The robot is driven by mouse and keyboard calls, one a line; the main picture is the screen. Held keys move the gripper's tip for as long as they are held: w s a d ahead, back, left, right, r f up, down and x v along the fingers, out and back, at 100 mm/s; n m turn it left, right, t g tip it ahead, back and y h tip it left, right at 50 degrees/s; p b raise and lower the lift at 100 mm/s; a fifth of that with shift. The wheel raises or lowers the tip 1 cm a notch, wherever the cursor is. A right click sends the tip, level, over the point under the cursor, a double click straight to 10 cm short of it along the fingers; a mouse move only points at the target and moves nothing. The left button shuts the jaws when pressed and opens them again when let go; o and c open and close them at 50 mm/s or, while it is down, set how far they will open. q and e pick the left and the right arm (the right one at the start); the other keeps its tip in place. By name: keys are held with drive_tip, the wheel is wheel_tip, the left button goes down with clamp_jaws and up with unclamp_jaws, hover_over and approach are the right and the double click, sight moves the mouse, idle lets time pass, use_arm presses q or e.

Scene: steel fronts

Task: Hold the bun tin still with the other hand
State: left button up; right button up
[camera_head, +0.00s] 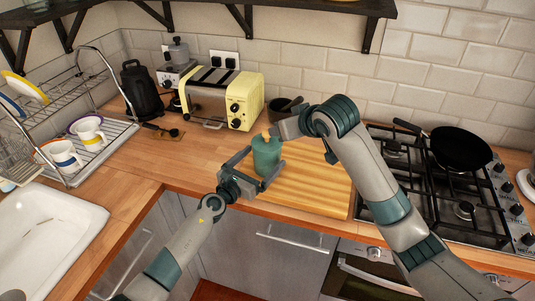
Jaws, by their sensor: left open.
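The bun tin (266,158) is a green round canister with a light wooden-coloured knob (266,134) on top. It stands upright at the back left of the wooden board. My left gripper (267,160) is open, with one finger on each side of the tin; whether the fingers touch it I cannot tell. My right gripper (279,131) is at the knob from the right, above the tin. Its fingers are mostly hidden by its own wrist, so its grip on the knob is unclear.
A cream toaster (222,98) and a dark mortar (286,108) stand behind the tin. A gas hob (405,178) with a black pan (461,148) is right of the board (310,191). A dish rack with cups (88,132) and a sink (45,235) lie left.

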use_arm(q)
drive_tip(key=shift+x, duration=1.85)
drive_tip(key=c, duration=1.2)
drive_tip(key=o, duration=0.4)
drive_tip(key=c, duration=0.4)
drive_tip(key=shift+c, duration=0.2)
drive_tip(key=shift+s+f, duration=0.1)
